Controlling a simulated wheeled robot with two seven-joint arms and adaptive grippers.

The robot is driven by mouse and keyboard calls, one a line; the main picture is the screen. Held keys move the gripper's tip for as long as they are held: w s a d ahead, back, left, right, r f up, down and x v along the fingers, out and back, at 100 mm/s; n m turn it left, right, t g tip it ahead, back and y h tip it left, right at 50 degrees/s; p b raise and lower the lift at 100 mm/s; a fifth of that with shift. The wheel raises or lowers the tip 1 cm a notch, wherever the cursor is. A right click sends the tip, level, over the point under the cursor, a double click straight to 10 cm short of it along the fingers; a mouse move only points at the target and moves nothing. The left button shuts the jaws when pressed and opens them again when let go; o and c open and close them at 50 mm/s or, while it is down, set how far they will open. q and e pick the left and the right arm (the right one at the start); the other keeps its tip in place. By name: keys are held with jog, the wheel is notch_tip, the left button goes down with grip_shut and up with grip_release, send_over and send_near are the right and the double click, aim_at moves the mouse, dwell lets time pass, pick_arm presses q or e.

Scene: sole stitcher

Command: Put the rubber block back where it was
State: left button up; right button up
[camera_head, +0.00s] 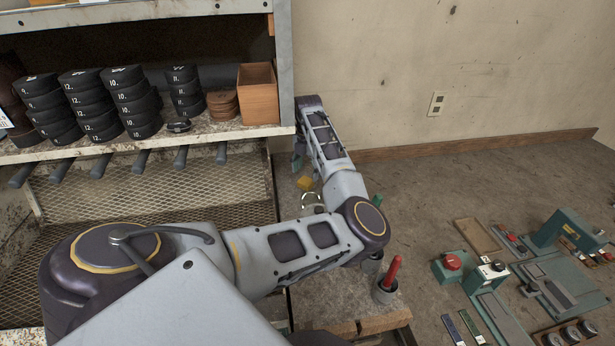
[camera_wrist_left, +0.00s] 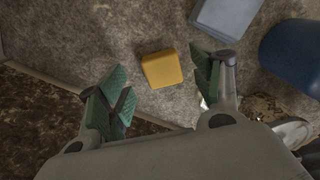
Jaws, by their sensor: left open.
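A yellow block (camera_wrist_left: 162,69), which I take to be the rubber block, lies on the worn grey surface in the left wrist view. In the head view the yellow block (camera_head: 305,183) is small and partly hidden by my left arm. My left gripper (camera_wrist_left: 163,88) is open, with green pads either side of the block's line. The block sits between and slightly beyond the fingertips, and neither pad visibly touches it. In the head view my left gripper (camera_head: 298,161) shows beside the shelf edge, mostly hidden behind its wrist. My right gripper is in neither view.
A shelf (camera_head: 200,136) with stacked black discs (camera_head: 130,100) and a wooden box (camera_head: 258,93) stands close left of my gripper. A grey block (camera_wrist_left: 226,17) and a dark blue rounded object (camera_wrist_left: 292,55) lie right of the yellow block. A red-handled tool (camera_head: 391,272) stands nearer.

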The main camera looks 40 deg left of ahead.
aim_at(307, 178)
pick_arm(q)
notch_tip(307, 178, up, 8)
jog(key=shift+r+b, duration=0.15)
jog(key=shift+b, duration=0.25)
jog(key=shift+w+r, duration=0.1)
jog(key=shift+w, duration=0.05)
dwell(0.6)
